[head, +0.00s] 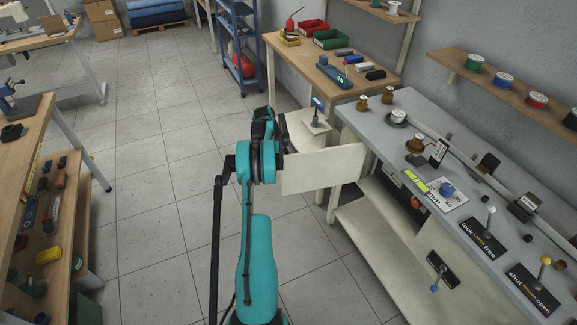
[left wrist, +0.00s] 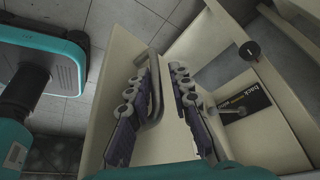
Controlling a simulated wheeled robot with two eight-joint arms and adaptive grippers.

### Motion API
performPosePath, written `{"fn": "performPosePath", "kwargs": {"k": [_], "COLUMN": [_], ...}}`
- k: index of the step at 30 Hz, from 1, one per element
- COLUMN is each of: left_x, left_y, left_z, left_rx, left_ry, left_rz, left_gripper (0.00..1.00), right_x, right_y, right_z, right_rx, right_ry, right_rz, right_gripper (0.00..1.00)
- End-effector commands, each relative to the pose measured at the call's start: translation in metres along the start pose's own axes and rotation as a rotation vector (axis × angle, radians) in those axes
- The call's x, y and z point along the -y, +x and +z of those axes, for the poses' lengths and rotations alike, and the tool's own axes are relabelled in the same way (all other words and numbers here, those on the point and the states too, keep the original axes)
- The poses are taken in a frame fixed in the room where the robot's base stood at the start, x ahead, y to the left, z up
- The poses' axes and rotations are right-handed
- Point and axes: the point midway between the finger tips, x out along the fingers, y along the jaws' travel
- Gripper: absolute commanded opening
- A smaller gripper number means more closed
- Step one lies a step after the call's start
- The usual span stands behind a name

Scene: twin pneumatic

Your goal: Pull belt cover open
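The belt cover (head: 325,168) is a cream panel that stands out from the left end of the grey-topped bench, at an angle to its front. In the left wrist view a grey bar handle (left wrist: 154,88) shows on the cream panel. My left gripper (left wrist: 162,100) has its two fingers apart, with the handle between them, close to the left finger. I cannot tell whether they touch. In the head view the gripper (head: 267,125) is dark and partly hidden by my teal arm, at the panel's left edge. My right gripper is not in view.
The bench (head: 400,125) carries levers, spools and labels. A lever with a blue top (head: 318,105) stands behind the panel. The left wrist view shows a black knob (left wrist: 250,50) and a label plate (left wrist: 245,102). Open tiled floor (head: 165,200) lies left of my arm.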

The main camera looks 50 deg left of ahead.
Motion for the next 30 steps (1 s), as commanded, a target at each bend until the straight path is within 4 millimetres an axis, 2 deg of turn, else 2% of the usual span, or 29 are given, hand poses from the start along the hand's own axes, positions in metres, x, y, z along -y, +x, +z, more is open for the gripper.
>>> {"fn": "performPosePath", "kwargs": {"k": [9,13,24,30], "left_x": [-0.001,-0.001,0.000,0.001], "left_y": [-0.001,-0.010,-0.086,-0.113], "left_z": [0.000,0.000,0.000,0.000], "left_rx": [-0.001,-0.001,-0.001,0.000], "left_ry": [0.000,-0.001,-0.001,-0.001], "left_rz": [0.003,0.003,0.002,0.002], "left_gripper": [0.31,0.31,0.31,0.31], "right_x": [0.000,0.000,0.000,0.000], "right_y": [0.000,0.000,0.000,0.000], "right_z": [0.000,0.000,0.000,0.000], "right_rx": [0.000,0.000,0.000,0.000], "right_ry": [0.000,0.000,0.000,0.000], "right_rz": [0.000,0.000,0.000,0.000], "right_gripper": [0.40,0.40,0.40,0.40]}}
